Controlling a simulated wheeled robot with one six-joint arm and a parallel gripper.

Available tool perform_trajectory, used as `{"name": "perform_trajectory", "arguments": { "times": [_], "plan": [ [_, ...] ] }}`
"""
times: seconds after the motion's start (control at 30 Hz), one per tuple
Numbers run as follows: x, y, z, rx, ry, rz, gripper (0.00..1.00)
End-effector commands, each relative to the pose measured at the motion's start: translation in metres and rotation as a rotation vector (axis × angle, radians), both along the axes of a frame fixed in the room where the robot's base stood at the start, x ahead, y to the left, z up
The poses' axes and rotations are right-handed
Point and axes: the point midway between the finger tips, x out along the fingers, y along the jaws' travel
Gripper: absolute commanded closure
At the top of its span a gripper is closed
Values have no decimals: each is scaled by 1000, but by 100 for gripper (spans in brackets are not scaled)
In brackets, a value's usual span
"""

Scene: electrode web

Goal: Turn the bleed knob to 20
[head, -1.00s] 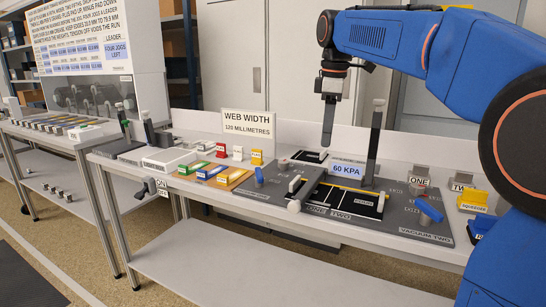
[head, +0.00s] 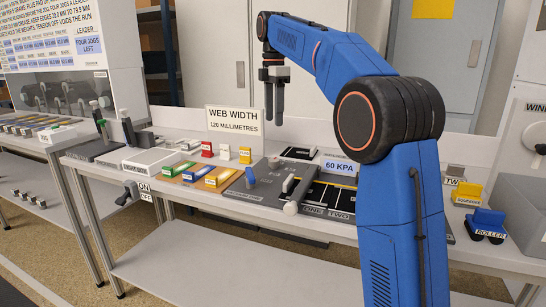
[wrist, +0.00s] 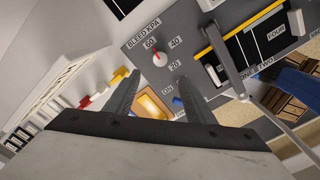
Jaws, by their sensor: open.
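The bleed knob (wrist: 159,59) is a small round pale knob with a red pointer, on the grey panel (wrist: 136,47) marked BLEED KPA with 60, 40 and 20. Its pointer is towards the 60 mark. A display (head: 336,166) in the head view reads 60 KPA. My gripper (head: 274,121) hangs fingers-down in the air above the bench, empty. In the wrist view my gripper (wrist: 159,78) has its two fingers spread apart, with the knob showing beyond the gap between their tips, apart from them.
A blue lever (head: 250,177) stands on the panel near an ON mark. Left of it are coloured blocks (head: 219,176) and small red, white and yellow stands. The WEB WIDTH sign (head: 233,121) stands behind. A white-ended roller bar (head: 291,208) lies at the front.

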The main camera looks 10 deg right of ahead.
Motion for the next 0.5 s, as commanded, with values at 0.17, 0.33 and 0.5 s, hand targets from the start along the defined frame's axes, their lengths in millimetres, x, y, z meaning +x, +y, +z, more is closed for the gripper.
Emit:
{"name": "perform_trajectory", "arguments": {
  "times": [0.17,0.33,0.5],
  "plan": [
    [-1,0,-32,0,1,-1,50],
    [-1,0,-62,0,1,-1,50],
    [-1,0,-92,0,1,-1,50]
  ]
}}
